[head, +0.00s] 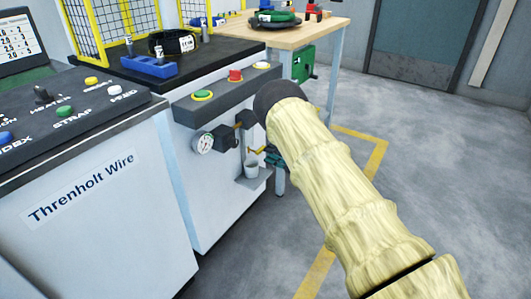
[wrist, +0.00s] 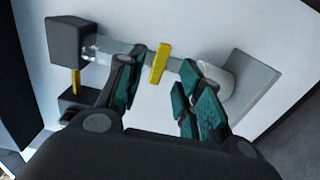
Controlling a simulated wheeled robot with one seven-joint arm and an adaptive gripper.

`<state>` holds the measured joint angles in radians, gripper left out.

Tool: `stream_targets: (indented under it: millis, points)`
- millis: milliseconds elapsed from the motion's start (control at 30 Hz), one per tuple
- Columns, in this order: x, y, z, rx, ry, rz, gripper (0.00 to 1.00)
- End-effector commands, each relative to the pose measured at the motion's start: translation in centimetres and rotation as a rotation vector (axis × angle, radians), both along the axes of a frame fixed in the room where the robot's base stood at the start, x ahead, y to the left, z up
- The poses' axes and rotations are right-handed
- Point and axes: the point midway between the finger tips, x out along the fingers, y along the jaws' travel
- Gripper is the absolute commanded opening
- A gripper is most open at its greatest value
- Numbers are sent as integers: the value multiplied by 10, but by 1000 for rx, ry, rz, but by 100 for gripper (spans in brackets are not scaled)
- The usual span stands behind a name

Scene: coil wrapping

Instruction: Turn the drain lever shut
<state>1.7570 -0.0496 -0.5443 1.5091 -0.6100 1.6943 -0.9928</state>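A yellow lever (wrist: 158,63) sits on a grey pipe in the wrist view, crosswise to it. I take it to be the drain lever. Yellow also shows above the cup in the head view (head: 256,150). In the head view, my sleeved arm hides most of the gripper; only a teal bit (head: 275,160) shows. The pipe's middle is partly hidden by the fingers.
A second yellow handle (wrist: 75,82) stands beside a dark block (wrist: 68,42). A cup (head: 251,169) sits on a small grey shelf (wrist: 252,88) near my right finger. A gauge (head: 203,143) and a button panel (head: 225,94) are close by. Open floor lies right.

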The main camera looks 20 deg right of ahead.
Motion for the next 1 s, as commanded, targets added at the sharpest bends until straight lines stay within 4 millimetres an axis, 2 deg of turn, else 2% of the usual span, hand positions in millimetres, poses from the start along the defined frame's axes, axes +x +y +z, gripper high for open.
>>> stream_targets:
  millis: [200, 400, 600, 1000]
  points:
    - [-32, -26, -1, 0, 2, -3, 36]
    - [-53, -42, 0, -1, 1, -1, 36]
    - [-62, -49, -1, -1, 1, -1, 36]
    - [-63, -49, -1, -1, 1, 0, 36]
